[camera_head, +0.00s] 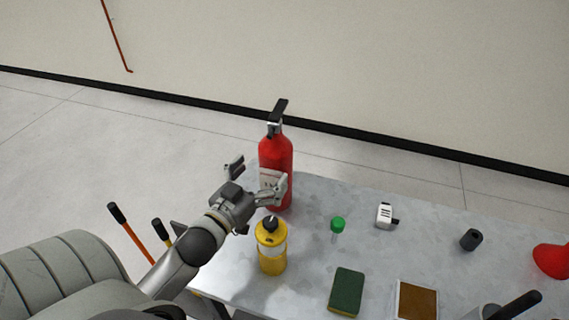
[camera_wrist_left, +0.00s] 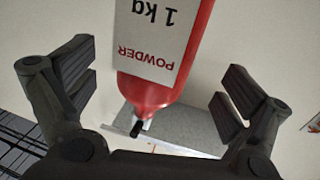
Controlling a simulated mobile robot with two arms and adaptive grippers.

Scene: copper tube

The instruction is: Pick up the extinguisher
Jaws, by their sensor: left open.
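The red extinguisher (camera_head: 275,152) stands upright near the back left edge of the grey table, with a black handle on top. My left gripper (camera_head: 256,172) is open beside the extinguisher's lower body, and one finger overlaps it in the head view. In the left wrist view the extinguisher (camera_wrist_left: 152,92) appears upside down with a white label reading "POWDER 1 kg". There it sits between the two spread fingers of the left gripper (camera_wrist_left: 160,88), with space showing on both sides.
A yellow bottle (camera_head: 271,252) with a black cap stands close below the left gripper. A green-capped item (camera_head: 338,226), a white device (camera_head: 384,215), a black cylinder (camera_head: 471,240), a green sponge (camera_head: 346,291) and a red cone-shaped object (camera_head: 552,260) are on the table (camera_head: 310,255). A wall stands behind.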

